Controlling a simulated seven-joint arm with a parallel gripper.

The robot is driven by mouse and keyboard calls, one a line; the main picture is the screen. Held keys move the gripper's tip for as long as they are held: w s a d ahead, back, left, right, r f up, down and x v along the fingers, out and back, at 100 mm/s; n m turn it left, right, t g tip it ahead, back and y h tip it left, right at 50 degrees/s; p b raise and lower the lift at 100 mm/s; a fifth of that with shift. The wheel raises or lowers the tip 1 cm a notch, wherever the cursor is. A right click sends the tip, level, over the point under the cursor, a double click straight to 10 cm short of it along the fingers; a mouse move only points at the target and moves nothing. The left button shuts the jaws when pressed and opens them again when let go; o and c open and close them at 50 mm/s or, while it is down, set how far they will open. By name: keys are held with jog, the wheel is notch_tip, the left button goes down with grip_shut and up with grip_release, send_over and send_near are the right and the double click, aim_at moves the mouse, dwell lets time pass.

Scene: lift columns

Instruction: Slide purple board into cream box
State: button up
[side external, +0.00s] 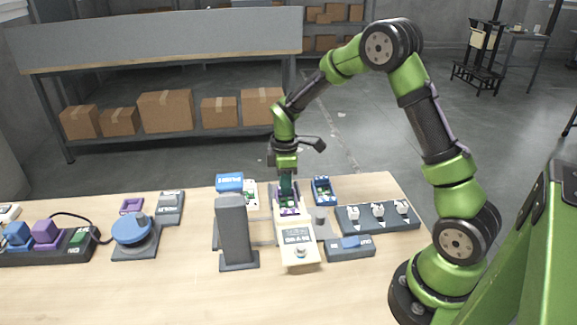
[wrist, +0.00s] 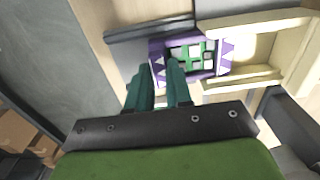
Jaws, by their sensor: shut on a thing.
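The purple board (side external: 283,198) with a green middle lies flat at the far end of the cream box (side external: 298,247). My gripper (side external: 287,190) points down over the board's far end. In the wrist view, its teal fingers (wrist: 162,68) are shut on the board's near end, and the exact contact is partly hidden.
A dark grey upright block (side external: 232,230) stands just left of the box. A blue item (side external: 229,182) lies behind left. The front table is clear.

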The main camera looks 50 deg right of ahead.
jog(key=shift+s+a, duration=2)
jog(key=shift+a, duration=0.1)
jog(key=o, duration=0.7)
jog(key=shift+o, duration=0.2)
notch_tip(320, 180, up, 6)
